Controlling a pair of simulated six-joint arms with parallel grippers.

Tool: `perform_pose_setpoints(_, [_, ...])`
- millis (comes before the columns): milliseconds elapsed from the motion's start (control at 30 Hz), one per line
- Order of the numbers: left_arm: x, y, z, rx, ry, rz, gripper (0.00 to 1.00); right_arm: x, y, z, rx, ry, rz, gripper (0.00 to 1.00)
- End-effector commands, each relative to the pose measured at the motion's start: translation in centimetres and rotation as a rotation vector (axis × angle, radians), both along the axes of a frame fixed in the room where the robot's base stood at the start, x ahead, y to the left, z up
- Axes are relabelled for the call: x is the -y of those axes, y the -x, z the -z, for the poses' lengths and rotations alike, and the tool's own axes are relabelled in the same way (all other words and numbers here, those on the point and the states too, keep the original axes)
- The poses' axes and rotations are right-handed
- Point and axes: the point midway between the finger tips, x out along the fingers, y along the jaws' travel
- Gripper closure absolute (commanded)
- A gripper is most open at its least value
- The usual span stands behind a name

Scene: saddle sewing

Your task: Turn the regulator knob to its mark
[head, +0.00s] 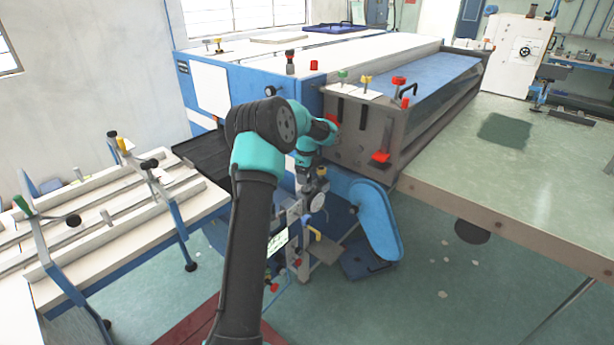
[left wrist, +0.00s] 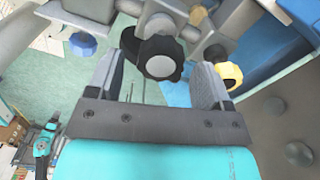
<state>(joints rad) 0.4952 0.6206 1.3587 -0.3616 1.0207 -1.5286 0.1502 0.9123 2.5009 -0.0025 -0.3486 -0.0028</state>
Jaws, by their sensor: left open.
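In the left wrist view, a black lobed knob with a pale grey centre (left wrist: 161,57) lies between the two fingertips of my left gripper (left wrist: 158,66). It looks like the regulator knob. The fingers are open, with a gap on each side of the knob. I cannot make out its mark. In the head view, my left gripper (head: 305,184) points down at the fittings beside the blue machine, and the black knob is hidden or too small to tell. My right gripper is not in view.
A yellow knob (left wrist: 230,75) is close to the right finger, and a blue knob (left wrist: 83,44) is to the left. The blue machine (head: 376,215) is beside the gripper. A green-topped table (head: 520,165) stands at right, a white slatted bench (head: 110,215) at left.

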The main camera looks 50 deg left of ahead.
Motion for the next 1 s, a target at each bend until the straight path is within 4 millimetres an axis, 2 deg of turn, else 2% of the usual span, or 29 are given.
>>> perform_pose_setpoints(100, [-0.01, 0.01, 0.57, 0.000, 0.000, 0.000, 0.27, 0.00, 0.00, 0.00, 0.000, 0.000, 0.000, 0.57])
perform_pose_setpoints(367, [-0.01, 0.01, 0.62, 0.000, 0.000, 0.000, 0.27, 0.00, 0.00, 0.00, 0.000, 0.000, 0.000, 0.57])
perform_pose_setpoints(867, [-0.01, 0.01, 0.58, 0.000, 0.000, 0.000, 0.74, 0.00, 0.00, 0.00, 0.000, 0.000, 0.000, 0.57])
perform_pose_setpoints(1000, [-0.01, 0.01, 0.58, 0.000, 0.000, -0.002, 0.76, 0.00, 0.00, 0.00, 0.000, 0.000, 0.000, 0.57])
